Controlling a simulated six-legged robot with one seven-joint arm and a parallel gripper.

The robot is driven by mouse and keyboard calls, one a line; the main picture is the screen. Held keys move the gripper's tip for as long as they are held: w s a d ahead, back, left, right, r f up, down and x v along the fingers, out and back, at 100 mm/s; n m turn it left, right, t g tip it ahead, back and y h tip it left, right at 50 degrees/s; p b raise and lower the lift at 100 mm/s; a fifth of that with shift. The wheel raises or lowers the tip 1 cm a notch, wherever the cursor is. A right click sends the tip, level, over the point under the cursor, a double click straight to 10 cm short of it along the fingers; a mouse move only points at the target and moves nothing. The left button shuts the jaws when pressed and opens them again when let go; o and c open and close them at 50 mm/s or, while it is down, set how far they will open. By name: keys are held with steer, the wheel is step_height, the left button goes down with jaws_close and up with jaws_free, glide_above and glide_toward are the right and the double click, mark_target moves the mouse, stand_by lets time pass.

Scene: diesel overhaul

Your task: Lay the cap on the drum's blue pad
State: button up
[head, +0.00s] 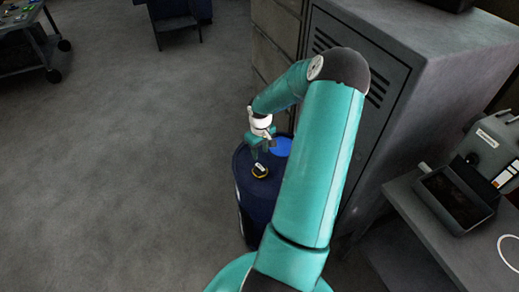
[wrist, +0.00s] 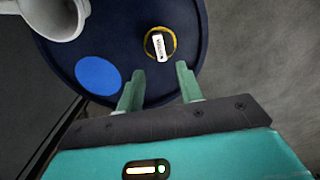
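The cap (head: 260,171) is a small round piece with a yellow rim, a dark middle and a white label strip. It lies on top of the dark blue drum (head: 246,196). In the wrist view the cap (wrist: 160,43) is just beyond my fingertips, and the blue pad (wrist: 99,75) is a flat bright disc to its left on the drum top (wrist: 110,30). The pad (head: 281,147) is bare, partly hidden by my arm in the head view. My gripper (wrist: 159,78) is open and empty, its two green fingers apart above the drum; it also shows in the head view (head: 258,152).
A grey metal cabinet (head: 395,100) stands close behind and right of the drum. A bench with a grey device (head: 490,150) and an open dark box (head: 455,198) is at the right. The floor left of the drum is clear; a wheeled cart (head: 30,55) stands far left.

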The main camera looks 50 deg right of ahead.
mark_target(260, 167)
steer(key=shift+f, duration=4.45)
jaws_close()
